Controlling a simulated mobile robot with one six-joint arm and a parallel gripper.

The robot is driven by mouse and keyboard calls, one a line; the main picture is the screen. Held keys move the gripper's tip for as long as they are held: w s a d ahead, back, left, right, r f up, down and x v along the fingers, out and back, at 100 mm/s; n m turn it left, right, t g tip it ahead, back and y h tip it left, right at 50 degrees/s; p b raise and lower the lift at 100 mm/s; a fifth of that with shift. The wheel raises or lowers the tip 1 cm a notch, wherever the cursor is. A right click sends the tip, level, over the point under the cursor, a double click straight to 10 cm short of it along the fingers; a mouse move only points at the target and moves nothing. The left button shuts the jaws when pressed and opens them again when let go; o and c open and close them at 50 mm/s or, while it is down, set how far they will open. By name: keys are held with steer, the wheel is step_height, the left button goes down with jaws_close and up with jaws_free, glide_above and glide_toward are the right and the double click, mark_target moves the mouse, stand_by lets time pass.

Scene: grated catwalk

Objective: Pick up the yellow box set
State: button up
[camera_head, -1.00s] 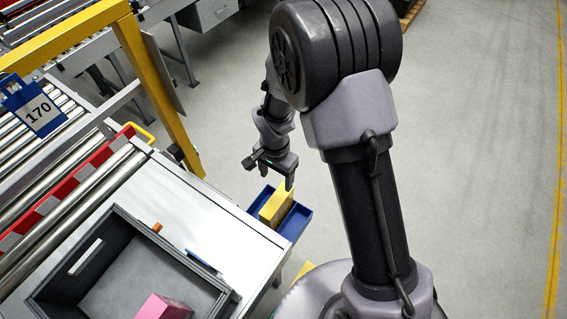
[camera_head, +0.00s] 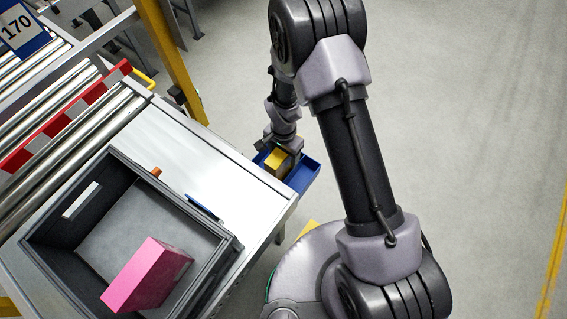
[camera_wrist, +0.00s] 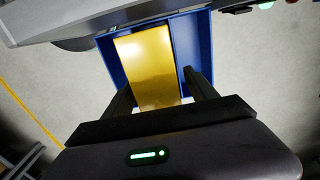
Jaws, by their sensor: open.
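The yellow box (camera_head: 277,159) sits in a small blue tray (camera_head: 307,174) at the right edge of the metal table. In the wrist view the yellow box (camera_wrist: 146,66) lies in the left part of the blue tray (camera_wrist: 192,42). My gripper (camera_head: 279,147) is just above the tray in the head view, over the yellow box. In the wrist view the open fingers of my gripper (camera_wrist: 160,95) reach down on either side of the box's near end. Whether they touch it I cannot tell. The fingertips are partly hidden in the head view.
A grey crate (camera_head: 226,244) on the table (camera_head: 165,135) holds a pink box (camera_head: 147,275). A blue pen-like item (camera_head: 203,207) and a small orange item (camera_head: 156,172) lie by its rim. A roller conveyor (camera_head: 75,135) and yellow post (camera_head: 172,62) stand left. Open floor lies right.

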jaws_close()
steer(key=shift+r, duration=0.1)
